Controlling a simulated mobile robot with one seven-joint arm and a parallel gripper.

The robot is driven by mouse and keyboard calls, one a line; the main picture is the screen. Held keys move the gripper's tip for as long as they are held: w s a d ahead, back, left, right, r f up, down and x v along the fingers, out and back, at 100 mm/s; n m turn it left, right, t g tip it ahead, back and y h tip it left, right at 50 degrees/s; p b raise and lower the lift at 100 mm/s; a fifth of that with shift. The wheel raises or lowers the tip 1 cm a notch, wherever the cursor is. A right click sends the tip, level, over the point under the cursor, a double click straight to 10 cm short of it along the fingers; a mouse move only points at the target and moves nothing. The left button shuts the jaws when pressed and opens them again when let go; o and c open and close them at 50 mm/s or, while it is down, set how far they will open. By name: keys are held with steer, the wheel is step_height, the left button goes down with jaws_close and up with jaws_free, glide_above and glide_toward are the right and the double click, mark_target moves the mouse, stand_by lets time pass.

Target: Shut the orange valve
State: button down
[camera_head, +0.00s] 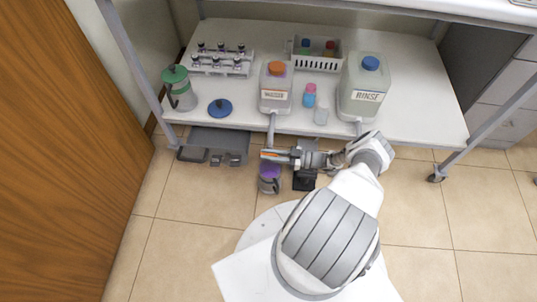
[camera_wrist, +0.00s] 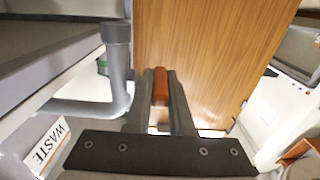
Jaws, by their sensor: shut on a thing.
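The orange valve handle (camera_head: 267,153) is at the lower end of the grey spout (camera_head: 271,128) of the WASTE container (camera_head: 275,92). In the wrist view the orange handle (camera_wrist: 160,87) lies between the two dark fingers. My gripper (camera_head: 280,156) reaches in from the right, roughly level, and is shut on the handle; it also shows in the wrist view (camera_wrist: 162,85). A cup with purple contents (camera_head: 269,180) is below the valve. Part of the valve is hidden by the fingers, and I cannot tell whether it is open or closed.
The RINSE container (camera_head: 362,88) with a blue cap and its own spout stands right on the shelf (camera_head: 410,115). Small bottles (camera_head: 310,95), a vial rack (camera_head: 222,62), a green-lidded jug (camera_head: 178,90) and a blue disc (camera_head: 220,108) are also there. A wooden door (camera_head: 60,150) is left.

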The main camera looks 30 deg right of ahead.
steer(key=shift+w+f, duration=0.1)
steer(key=c, duration=1.1)
jaws_free()
steer(key=v, duration=0.7)
steer(key=shift+d, duration=0.2)
